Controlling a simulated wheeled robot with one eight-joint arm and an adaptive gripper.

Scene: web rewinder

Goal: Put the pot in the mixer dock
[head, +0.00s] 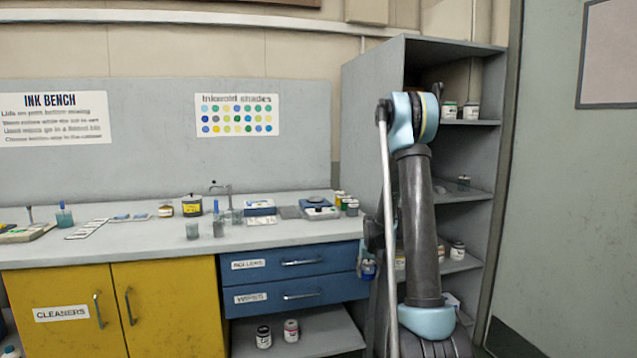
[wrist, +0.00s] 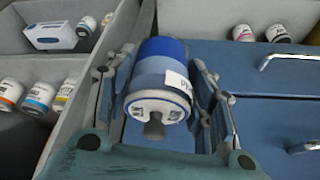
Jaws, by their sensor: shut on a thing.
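A blue pot (wrist: 160,78) with a pale band, a white label and a white end with a dark knob sits between the fingers of my gripper (wrist: 163,90) in the wrist view. The gripper is shut on it. In the head view the pot (head: 368,270) hangs below my gripper (head: 372,250), in front of the right end of the blue drawers and beside the open shelf unit. My arm partly hides the gripper there. I cannot make out for certain which thing is the mixer dock.
The bench top (head: 120,240) holds a scale (head: 320,209), a yellow tin (head: 192,206), beakers and several small jars. Blue drawers (head: 290,280) are close to my gripper's right in the wrist view. The grey shelf unit (head: 462,195) holds jars, and its walls are close by.

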